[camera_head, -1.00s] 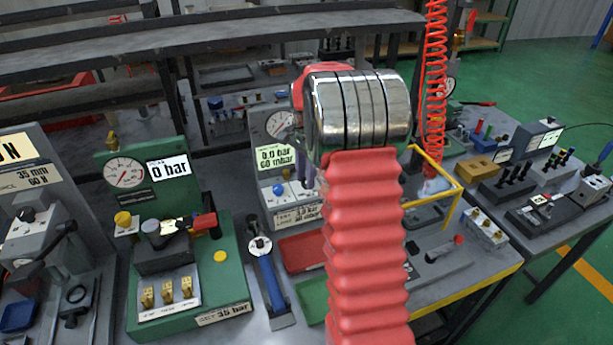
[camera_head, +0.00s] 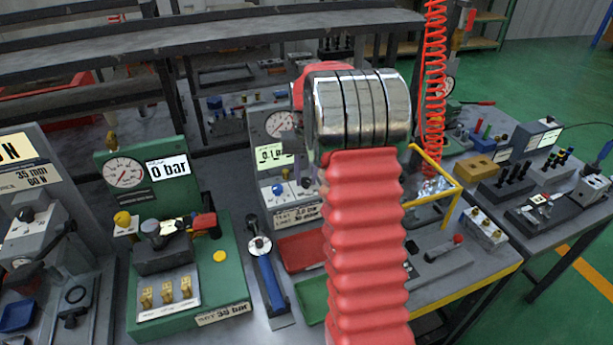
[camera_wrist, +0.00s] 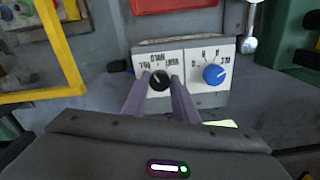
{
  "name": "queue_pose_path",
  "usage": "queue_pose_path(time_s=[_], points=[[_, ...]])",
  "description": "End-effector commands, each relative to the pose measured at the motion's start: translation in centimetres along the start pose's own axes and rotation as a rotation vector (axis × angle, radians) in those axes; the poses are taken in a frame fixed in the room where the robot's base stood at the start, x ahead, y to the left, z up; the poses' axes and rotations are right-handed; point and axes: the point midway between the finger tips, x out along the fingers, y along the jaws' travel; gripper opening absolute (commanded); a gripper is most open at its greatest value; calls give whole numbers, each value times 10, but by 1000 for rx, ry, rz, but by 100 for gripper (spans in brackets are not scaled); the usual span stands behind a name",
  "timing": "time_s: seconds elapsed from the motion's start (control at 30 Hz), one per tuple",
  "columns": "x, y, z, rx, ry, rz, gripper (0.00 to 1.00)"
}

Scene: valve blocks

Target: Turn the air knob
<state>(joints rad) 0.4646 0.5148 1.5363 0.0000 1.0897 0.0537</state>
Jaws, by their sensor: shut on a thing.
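In the wrist view, a black knob (camera_wrist: 159,82) sits on a white labelled panel (camera_wrist: 195,55) of a grey test block. The two long purple-grey fingers of my gripper (camera_wrist: 160,76) reach to it, one on each side, and are shut on it. A blue knob (camera_wrist: 213,74) with a white pointer is to its right, clear of the fingers. In the head view, the grey block (camera_head: 266,120) carries a dial gauge (camera_head: 281,124) and a pale display (camera_head: 273,156). The display's digits are blurred.
A yellow frame (camera_head: 447,205) stands right of my arm, also at left in the wrist view. A green gauge block (camera_head: 225,272) reading 0 bar is at left. A blue-handled tool (camera_head: 269,281) and red tray (camera_head: 302,250) lie in front of the block.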

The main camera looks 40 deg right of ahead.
Motion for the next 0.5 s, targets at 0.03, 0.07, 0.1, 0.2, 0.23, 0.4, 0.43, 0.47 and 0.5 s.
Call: queue_pose_path(time_s=[0.03,0.07,0.1,0.2,0.23,0.4,0.43,0.47,0.5], points=[[0,0,1,-43,-2,0,4],[0,0,1,-70,-2,0,4],[0,0,1,-105,-2,0,4],[0,1,1,-185,-3,0,4],[0,1,1,-208,-3,0,4],[0,1,1,-309,-3,0,4],[0,1,1,-323,-3,0,4],[0,1,1,-335,-3,0,4],[0,2,1,-350,-3,0,4]])
